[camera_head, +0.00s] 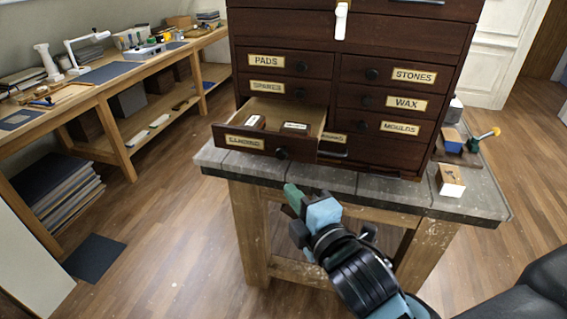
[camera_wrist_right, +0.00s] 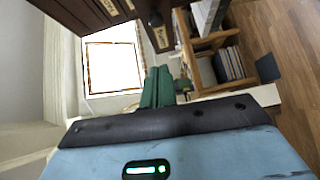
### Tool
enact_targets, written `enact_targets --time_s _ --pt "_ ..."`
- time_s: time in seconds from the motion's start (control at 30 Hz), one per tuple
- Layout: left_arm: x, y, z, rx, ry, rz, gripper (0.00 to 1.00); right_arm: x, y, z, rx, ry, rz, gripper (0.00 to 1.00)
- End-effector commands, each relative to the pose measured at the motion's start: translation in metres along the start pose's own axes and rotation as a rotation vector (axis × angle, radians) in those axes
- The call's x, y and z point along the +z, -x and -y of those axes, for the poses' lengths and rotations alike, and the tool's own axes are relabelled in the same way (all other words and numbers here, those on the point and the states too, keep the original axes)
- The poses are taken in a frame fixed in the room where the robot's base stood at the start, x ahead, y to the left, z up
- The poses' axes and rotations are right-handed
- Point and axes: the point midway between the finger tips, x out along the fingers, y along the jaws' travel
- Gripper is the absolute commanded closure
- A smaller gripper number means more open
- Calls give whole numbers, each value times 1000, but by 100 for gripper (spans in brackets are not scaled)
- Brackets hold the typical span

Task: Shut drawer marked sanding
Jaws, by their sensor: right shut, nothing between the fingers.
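The drawer marked SANDING (camera_head: 262,143) is pulled out at the lower left of a dark wooden cabinet (camera_head: 350,65). Its label is on the front, left of a round dark knob (camera_head: 282,154). Small boxes lie inside it. My right gripper (camera_head: 292,192) is shut and empty, with green fingers, in front of and below the drawer front, apart from it in the head view. In the right wrist view the green fingers (camera_wrist_right: 157,87) are together, pointing toward the cabinet edge at the top. My left gripper is not in view.
The cabinet stands on a grey-topped bench (camera_head: 345,182). Drawers marked PADS, STONES, WAX and MOULDS are shut. A small wood block (camera_head: 451,181) and a blue-and-wood item (camera_head: 453,141) sit at the bench's right. A long workbench (camera_head: 105,90) runs along the left; open floor lies between.

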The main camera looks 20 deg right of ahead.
Motion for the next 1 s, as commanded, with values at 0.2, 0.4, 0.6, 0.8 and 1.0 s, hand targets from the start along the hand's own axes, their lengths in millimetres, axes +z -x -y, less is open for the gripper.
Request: enact_targets --time_s 0.2,0.4,0.6,0.8,1.0 --pt "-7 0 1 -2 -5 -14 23 0 -40 -2 4 0 1 100" --pt "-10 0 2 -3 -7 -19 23 0 -74 -2 3 -1 1 100" --pt "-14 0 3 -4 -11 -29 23 18 -94 -2 3 1 1 100" --pt "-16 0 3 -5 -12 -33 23 28 -103 -1 1 0 0 100" --pt "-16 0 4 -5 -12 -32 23 29 -104 0 0 0 0 100"
